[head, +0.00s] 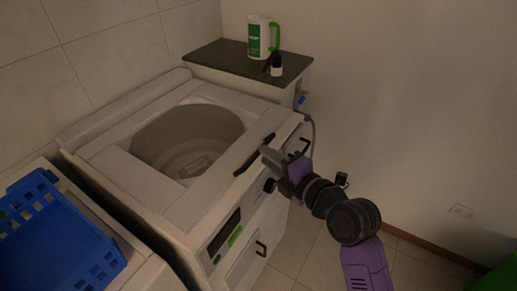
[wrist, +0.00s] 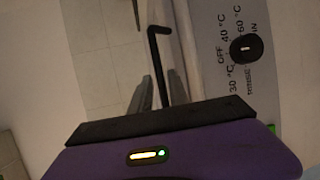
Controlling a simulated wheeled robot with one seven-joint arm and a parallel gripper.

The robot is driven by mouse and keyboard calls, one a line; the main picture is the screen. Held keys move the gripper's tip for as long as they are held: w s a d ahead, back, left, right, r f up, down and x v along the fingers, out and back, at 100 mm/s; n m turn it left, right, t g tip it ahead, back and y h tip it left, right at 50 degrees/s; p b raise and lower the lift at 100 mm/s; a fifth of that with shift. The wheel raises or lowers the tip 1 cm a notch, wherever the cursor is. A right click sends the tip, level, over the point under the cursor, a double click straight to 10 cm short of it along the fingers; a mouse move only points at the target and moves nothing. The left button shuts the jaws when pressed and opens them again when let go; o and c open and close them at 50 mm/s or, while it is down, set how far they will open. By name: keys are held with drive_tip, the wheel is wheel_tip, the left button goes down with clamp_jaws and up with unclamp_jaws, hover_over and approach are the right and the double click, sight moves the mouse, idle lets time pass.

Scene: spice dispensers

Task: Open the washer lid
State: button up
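The washer (head: 150,185) is a white top-loader at the left of the head view. Its round drum (head: 188,140) shows through the top; I cannot tell whether a clear lid covers it. A dark bar handle (head: 254,155) lies along the front edge of the top. My gripper (head: 268,154) is beside the right end of this handle, apart from it or touching, I cannot tell which.
A dial (wrist: 246,48) with temperature marks is on the panel at right in the wrist view. A blue basket (head: 60,240) is at the lower left of the head view. A dark-topped cabinet (head: 215,52) behind the washer holds a green-and-white jug (head: 261,38) and a small bottle (head: 276,66).

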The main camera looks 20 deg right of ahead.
drive_tip(key=shift+x, duration=2.15)
drive_tip(key=shift+c, duration=0.2)
drive_tip(key=shift+d, duration=0.1)
clamp_jaws()
